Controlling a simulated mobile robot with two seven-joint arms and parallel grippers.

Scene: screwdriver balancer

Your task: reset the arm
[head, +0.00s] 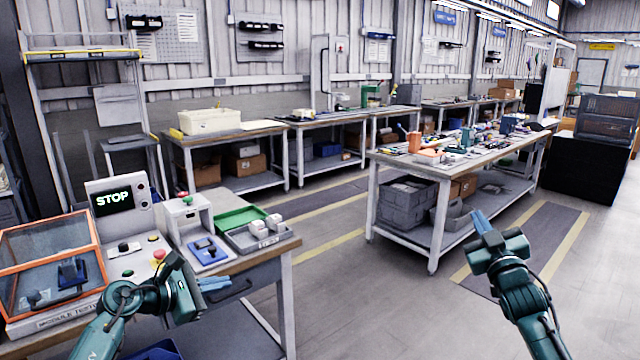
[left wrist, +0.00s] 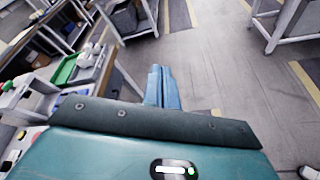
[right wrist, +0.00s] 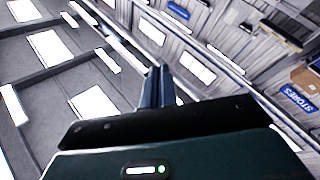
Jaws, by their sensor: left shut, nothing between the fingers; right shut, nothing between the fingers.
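My left gripper (head: 214,284) is at the lower left in the head view, in front of the near workbench. Its blue fingers are together and empty, and they also show in the left wrist view (left wrist: 162,88). My right gripper (head: 481,222) is raised at the lower right in the head view, over the aisle floor. Its fingers point up and are together and empty; the right wrist view shows them (right wrist: 157,88) against the roof and wall. Neither gripper touches anything.
A cluttered table (head: 400,160) stands beyond. The grey floor (head: 370,310) between my arms is clear.

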